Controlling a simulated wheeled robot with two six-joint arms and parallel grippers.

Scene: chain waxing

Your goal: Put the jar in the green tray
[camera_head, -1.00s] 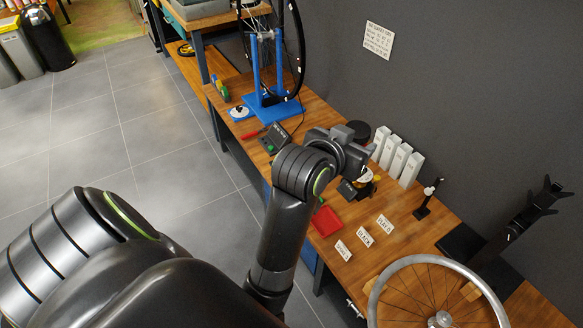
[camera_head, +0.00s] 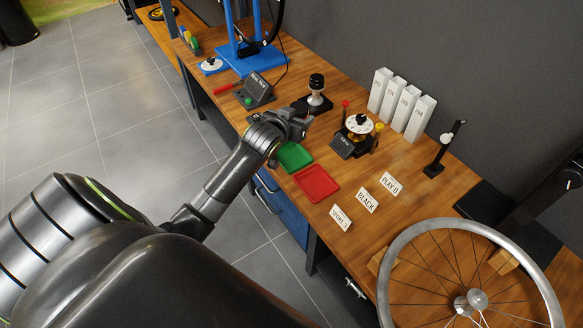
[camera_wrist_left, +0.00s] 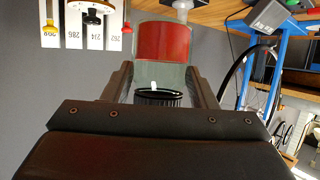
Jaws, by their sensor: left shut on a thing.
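My left gripper (camera_head: 298,121) is shut on the jar, just beyond the green tray's far left side in the head view. The jar (camera_wrist_left: 164,42) shows in the left wrist view between the two fingers, with clear glass, red inside and a dark ribbed lid. In the head view the jar is hidden or too small to make out. The green tray (camera_head: 294,157) lies near the table's front edge, partly covered by my left wrist; its visible floor is empty. My right gripper is not in view.
An empty red tray (camera_head: 317,184) lies right beside the green one. A round white dial device (camera_head: 359,124), a black-based stand (camera_head: 317,94) and a small display box (camera_head: 257,88) stand nearby. White boxes (camera_head: 400,105) line the wall. A wheel (camera_head: 470,290) is at front right.

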